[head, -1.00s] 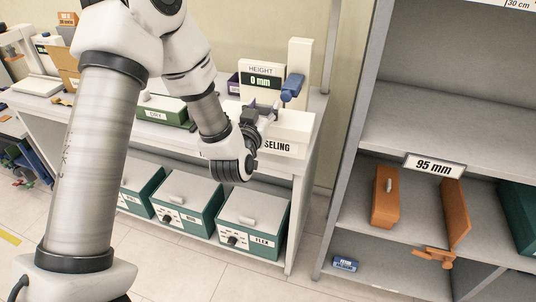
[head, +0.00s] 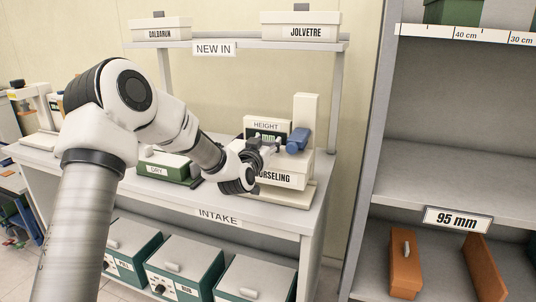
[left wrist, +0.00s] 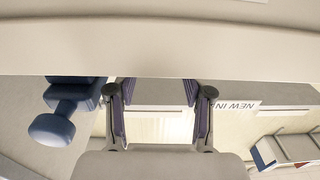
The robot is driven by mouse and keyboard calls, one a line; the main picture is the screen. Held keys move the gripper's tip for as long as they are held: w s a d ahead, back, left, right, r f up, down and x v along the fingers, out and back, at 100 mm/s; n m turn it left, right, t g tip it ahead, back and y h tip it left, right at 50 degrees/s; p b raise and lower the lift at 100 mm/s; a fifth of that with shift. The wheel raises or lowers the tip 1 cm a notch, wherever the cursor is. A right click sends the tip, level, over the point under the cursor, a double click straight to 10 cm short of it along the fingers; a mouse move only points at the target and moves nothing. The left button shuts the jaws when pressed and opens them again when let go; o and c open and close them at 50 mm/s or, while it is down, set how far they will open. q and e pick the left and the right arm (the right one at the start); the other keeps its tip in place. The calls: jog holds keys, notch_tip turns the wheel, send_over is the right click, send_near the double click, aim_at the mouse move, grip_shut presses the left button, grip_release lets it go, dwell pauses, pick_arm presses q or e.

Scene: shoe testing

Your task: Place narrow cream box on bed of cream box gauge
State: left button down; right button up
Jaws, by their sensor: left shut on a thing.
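The narrow cream box (head: 283,180), lettered "…ORSELING" with its start hidden, is at the cream box gauge on the table. The gauge has an upright column (head: 308,108), a blue slider part (head: 298,141) and a HEIGHT panel (head: 266,125). The gauge's bed (head: 296,196) shows as a pale edge below the box; I cannot tell whether they touch. My left gripper (head: 265,148) is shut on the box at its upper side. In the left wrist view, the box's cream face (left wrist: 160,45) spans the top, with the blue part (left wrist: 60,118) at left. My right gripper is not in view.
A green DRY box (head: 165,167) stands left of the gauge. A NEW IN shelf (head: 240,42) with two pale boxes is above. Green-and-white boxes sit on the lower shelf. A grey rack (head: 450,160) with an orange box (head: 405,270) is at right.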

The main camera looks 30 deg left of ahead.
pick_arm(q)
jog(key=shift+w+a+f, duration=0.1)
jog(key=shift+w+f, duration=0.1)
jog(key=shift+f, duration=0.4)
jog(key=shift+w+f, duration=0.25)
jog(key=shift+f, duration=0.4)
jog(key=shift+w+a+f, duration=0.1)
jog(key=shift+w+f, duration=0.1)
jog(key=shift+f, duration=0.4)
jog(key=shift+d, duration=0.1)
jog(key=shift+b, duration=0.3)
jog(key=shift+c, duration=2.3)
grip_release()
jog(key=shift+f, duration=0.1)
